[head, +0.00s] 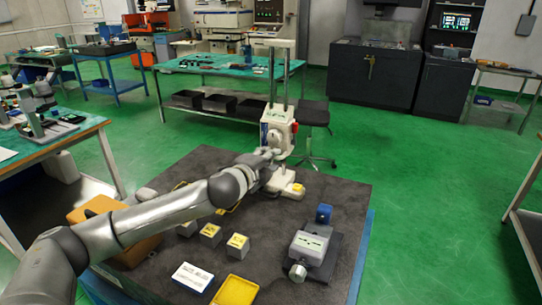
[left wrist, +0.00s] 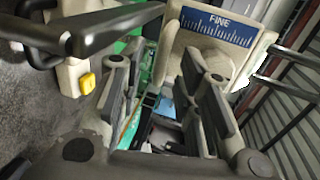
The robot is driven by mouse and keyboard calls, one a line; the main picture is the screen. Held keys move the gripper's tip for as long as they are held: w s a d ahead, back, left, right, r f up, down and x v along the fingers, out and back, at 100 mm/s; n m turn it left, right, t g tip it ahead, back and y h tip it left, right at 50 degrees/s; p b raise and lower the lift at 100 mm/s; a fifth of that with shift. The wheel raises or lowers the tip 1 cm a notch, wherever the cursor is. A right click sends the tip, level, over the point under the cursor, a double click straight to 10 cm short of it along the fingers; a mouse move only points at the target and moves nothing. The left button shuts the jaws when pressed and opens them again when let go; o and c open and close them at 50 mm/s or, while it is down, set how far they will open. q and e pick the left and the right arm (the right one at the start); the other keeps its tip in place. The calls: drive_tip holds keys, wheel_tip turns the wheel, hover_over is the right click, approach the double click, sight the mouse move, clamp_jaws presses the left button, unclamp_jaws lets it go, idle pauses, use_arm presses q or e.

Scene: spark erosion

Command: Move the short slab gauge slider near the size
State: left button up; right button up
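The slab gauge stands on the dark slab with a pale base (head: 290,190) and two upright rails (head: 287,75). Its pale slider (head: 279,127) sits low on the rails. In the left wrist view the slider (left wrist: 252,50) carries a blue scale plate marked FINE (left wrist: 215,25). My left gripper (head: 270,157) is just below and beside the slider. Its two fingers (left wrist: 160,85) are apart, with background visible between them. The right finger overlaps a pale rounded part under the plate; I cannot tell whether it touches. My right gripper is not in view.
The dark slab (head: 262,215) also holds grey blocks with yellow tops (head: 237,245), a white label card (head: 192,277), a yellow tray (head: 236,291), a grey vise-like device (head: 309,247) and an orange case (head: 115,225). A stool (head: 314,113) stands behind. Green floor is clear to the right.

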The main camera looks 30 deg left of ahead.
use_arm(q)
drive_tip(key=shift+x, duration=1.05)
clamp_jaws()
